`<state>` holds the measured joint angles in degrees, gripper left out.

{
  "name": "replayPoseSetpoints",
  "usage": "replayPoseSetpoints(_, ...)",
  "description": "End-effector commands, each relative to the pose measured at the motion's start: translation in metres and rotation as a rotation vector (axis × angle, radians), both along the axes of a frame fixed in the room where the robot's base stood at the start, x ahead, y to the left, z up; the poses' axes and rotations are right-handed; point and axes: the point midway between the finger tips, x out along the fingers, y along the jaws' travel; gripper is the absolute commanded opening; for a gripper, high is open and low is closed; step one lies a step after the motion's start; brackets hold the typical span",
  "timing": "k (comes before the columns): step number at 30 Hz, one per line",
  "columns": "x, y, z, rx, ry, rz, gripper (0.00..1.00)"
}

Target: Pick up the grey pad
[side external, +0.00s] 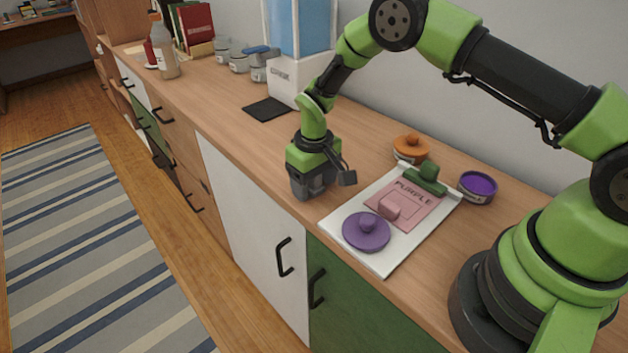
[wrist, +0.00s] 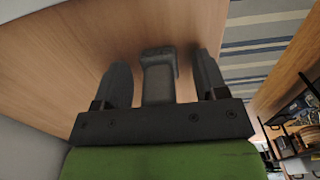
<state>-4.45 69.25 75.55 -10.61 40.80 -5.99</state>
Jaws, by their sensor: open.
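My gripper (wrist: 160,90) is open, with its two dark fingers apart in the wrist view. A grey block-like piece (wrist: 158,78), which looks like the grey pad, sits between the fingers over the wooden counter. A gap shows on each side of it, and its far end is wider. In the side external view my gripper (side external: 314,184) points down, low over the counter's front edge, left of the white board. There I cannot clearly separate the pad from the dark fingers, which largely hide it.
The white board (side external: 384,262) holds a purple knobbed piece (side external: 366,232), a pink piece (side external: 391,206) and a green piece (side external: 427,177). An orange-topped jar (side external: 411,146) and purple jar (side external: 478,187) stand behind. A dark mat (side external: 268,109) lies left. The counter edge is close.

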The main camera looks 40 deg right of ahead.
Motion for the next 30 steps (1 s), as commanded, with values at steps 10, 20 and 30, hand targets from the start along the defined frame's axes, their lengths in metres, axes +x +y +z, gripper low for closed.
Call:
replayPoseSetpoints(10,0.000,0.000,0.000,0.000,0.001,0.000,0.11)
replayPoseSetpoints(20,0.000,0.000,0.004,0.000,-0.001,0.000,0.11)
replayPoseSetpoints(30,0.001,0.000,0.066,0.001,-0.005,0.000,0.11)
